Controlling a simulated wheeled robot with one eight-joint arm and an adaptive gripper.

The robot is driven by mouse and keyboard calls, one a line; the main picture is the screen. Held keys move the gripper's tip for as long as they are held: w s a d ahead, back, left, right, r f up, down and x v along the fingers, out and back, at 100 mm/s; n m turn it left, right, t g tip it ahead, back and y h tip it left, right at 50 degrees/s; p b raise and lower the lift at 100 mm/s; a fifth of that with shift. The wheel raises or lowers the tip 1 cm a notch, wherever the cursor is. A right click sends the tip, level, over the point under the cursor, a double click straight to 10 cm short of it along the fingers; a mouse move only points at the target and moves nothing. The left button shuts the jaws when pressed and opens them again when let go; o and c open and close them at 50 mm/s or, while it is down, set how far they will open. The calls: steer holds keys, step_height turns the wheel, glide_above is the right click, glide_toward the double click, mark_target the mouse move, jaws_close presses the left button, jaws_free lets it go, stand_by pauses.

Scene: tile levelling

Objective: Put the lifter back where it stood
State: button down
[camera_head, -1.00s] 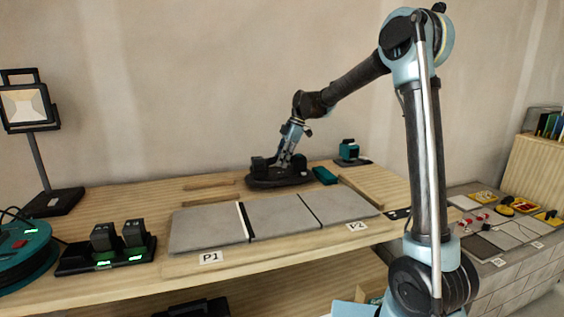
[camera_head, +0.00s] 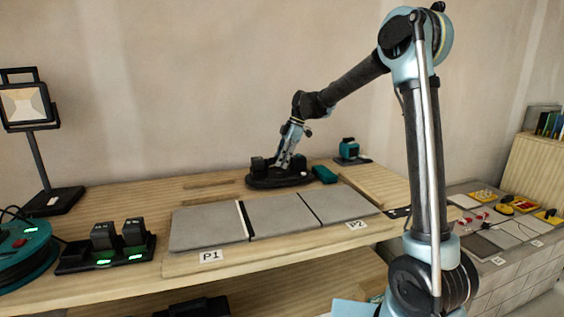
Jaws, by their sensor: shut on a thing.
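The lifter (camera_head: 262,181) is a dark, low tool with an oval black base. It stands at the back of the wooden bench (camera_head: 130,200), behind the grey tiles. My gripper (camera_head: 284,164) reaches down to it from above and is shut on it. The fingertips are small and partly hidden against the dark body. The base appears to be at the bench surface, but I cannot tell whether it touches.
Grey tiles (camera_head: 280,217) lie in front, with labels P1 (camera_head: 210,257) and P2 (camera_head: 357,225). A teal item (camera_head: 325,175) is close to the lifter's right. A teal device (camera_head: 349,150) stands behind. A charger (camera_head: 105,258) and lamp (camera_head: 27,105) stand left.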

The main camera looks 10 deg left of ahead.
steer(key=shift+f, duration=0.25)
stand_by(0.6)
steer(key=c, duration=1.4)
jaws_free()
steer(key=shift+o, duration=0.2)
